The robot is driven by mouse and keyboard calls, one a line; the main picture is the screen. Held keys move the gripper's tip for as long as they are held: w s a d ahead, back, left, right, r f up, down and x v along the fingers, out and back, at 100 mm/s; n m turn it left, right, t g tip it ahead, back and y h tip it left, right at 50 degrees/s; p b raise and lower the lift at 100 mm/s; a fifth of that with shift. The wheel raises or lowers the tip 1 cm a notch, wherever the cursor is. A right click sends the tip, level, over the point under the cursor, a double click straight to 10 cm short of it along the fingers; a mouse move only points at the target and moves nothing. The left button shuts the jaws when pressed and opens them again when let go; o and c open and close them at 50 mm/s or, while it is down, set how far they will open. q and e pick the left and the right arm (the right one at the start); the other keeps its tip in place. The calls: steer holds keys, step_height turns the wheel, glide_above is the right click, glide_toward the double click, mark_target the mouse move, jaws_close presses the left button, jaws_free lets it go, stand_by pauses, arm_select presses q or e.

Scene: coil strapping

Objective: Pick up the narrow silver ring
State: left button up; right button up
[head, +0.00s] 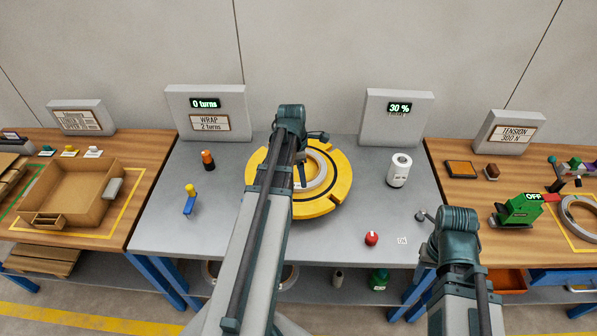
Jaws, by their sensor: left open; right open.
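A silver ring (322,174) lies on the yellow round turntable (338,193) in the middle of the grey table. My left arm crosses in front and hides its left part. My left gripper (301,174) is open, over the turntable by the ring's left side; its fingertips are mostly hidden by the arm. Another silver ring (568,222) lies on the right wooden table, cut off by the picture edge. I cannot tell which ring is the narrow one. My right arm is at the lower right; its gripper's fingers are hidden behind it.
A green strapping tool (518,210) is on the right table. A cardboard box (110,207) is on the left table.

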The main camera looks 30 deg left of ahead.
arm_select(q)
steer(key=shift+w+f+b, duration=0.2)
steer(key=shift+f+b, duration=2.35)
steer(key=shift+f, duration=0.1)
steer(key=shift+r, duration=0.1)
jaws_close()
